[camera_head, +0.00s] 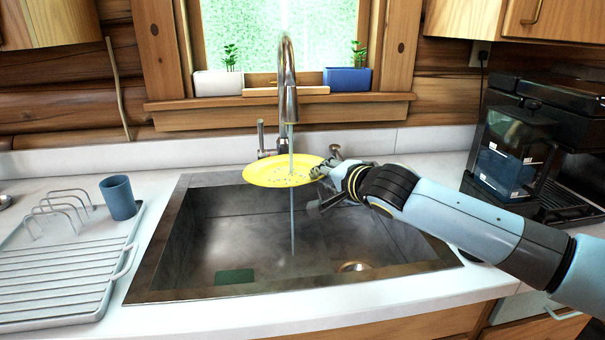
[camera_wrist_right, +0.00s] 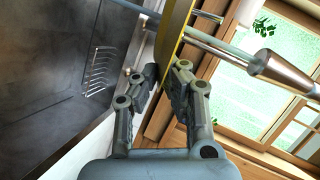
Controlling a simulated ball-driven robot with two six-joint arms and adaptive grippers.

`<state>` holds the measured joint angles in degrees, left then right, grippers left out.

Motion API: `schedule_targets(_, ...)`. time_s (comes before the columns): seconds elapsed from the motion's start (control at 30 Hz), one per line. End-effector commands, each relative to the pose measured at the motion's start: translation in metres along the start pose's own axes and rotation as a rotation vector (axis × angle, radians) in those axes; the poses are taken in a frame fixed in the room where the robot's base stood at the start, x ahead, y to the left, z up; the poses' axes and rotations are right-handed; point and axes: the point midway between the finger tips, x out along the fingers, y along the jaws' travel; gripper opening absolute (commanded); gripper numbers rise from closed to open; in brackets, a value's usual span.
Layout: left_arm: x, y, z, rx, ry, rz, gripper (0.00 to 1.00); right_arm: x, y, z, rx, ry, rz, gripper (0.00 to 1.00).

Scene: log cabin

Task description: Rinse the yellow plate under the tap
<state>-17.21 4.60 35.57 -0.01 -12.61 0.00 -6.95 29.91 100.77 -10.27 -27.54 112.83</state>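The yellow plate (camera_head: 274,172) is held over the back of the sink (camera_head: 160,262), slightly tilted, with dark specks near its middle. My right gripper (camera_head: 324,172) is shut on the plate's right edge. In the right wrist view the plate (camera_wrist_right: 173,40) shows edge-on between the fingers of the gripper (camera_wrist_right: 166,82). The tap (camera_head: 287,62) arches above the plate, and a stream of water (camera_head: 292,215) runs down at the plate and on into the sink. My left gripper is not in view.
A ribbed drying rack (camera_head: 60,262) with a blue cup (camera_head: 118,197) stands left of the sink. A coffee machine (camera_head: 515,150) stands at the right. A green sponge-like block (camera_head: 234,277) lies on the sink floor. Planters (camera_head: 347,79) stand on the windowsill behind the tap.

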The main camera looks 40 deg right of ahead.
Motion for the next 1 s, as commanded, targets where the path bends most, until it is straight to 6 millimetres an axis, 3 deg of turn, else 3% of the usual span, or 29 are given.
schedule_targets(0.8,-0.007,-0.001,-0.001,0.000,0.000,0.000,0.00,-0.007,-0.023,0.067,0.004,-0.001,-0.003,0.00)
schedule_targets(1.0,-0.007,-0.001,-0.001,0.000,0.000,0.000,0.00,-0.008,-0.025,0.074,0.002,0.000,-0.003,0.00)
